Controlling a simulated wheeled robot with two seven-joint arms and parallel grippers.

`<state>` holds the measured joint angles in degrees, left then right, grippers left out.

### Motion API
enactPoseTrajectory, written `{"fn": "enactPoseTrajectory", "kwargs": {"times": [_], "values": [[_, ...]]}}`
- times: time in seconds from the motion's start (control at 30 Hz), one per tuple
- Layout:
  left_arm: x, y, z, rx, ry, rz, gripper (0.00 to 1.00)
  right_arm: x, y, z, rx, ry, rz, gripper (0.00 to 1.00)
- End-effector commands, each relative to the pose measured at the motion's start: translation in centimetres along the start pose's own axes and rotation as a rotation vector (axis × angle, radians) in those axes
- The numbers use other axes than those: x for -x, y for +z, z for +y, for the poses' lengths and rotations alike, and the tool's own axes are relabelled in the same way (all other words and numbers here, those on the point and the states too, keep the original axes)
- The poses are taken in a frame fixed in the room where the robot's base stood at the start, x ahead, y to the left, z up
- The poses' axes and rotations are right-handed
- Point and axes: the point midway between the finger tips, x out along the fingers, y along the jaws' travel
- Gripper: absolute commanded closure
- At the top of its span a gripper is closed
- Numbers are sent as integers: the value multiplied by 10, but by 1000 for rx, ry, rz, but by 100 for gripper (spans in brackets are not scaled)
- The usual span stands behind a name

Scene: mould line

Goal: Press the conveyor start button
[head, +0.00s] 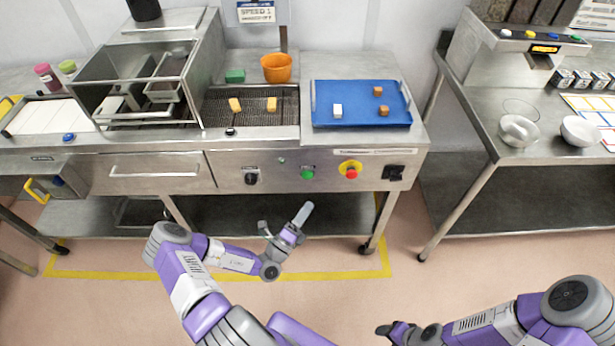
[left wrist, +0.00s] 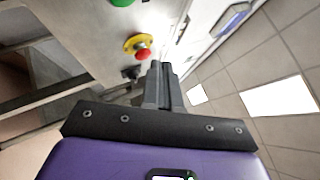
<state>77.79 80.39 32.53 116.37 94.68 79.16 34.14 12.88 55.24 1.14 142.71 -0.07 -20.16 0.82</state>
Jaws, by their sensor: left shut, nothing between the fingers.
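The green button (head: 307,174), likely the conveyor start button, sits on the front panel of the steel machine. It shows at the top edge of the left wrist view (left wrist: 122,2), partly cut off. My left gripper (head: 303,212) is in front of and below it, apart from it in the head view. Its fingers (left wrist: 163,75) are shut together and empty. My right gripper (head: 384,330) is low at the bottom of the head view, small and dark, away from the panel; its jaws cannot be made out.
A red emergency stop (head: 351,171) on a yellow ring is right of the green button. A black knob (head: 251,178) is to its left. The floor in front is clear.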

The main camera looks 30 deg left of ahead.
Motion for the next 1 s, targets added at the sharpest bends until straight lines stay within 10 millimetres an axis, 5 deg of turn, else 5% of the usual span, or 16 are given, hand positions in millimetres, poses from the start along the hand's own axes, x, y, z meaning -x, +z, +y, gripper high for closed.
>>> {"fn": "enactPoseTrajectory", "kwargs": {"times": [0.5, 1.0], "values": [[-46, 33, 35, -2, -1, 1, 100, -28, -1, 10, 0, 0, 0, 43], [-56, 40, 40, 0, -1, 1, 100, -29, -1, 11, 0, 0, 0, 43]]}}
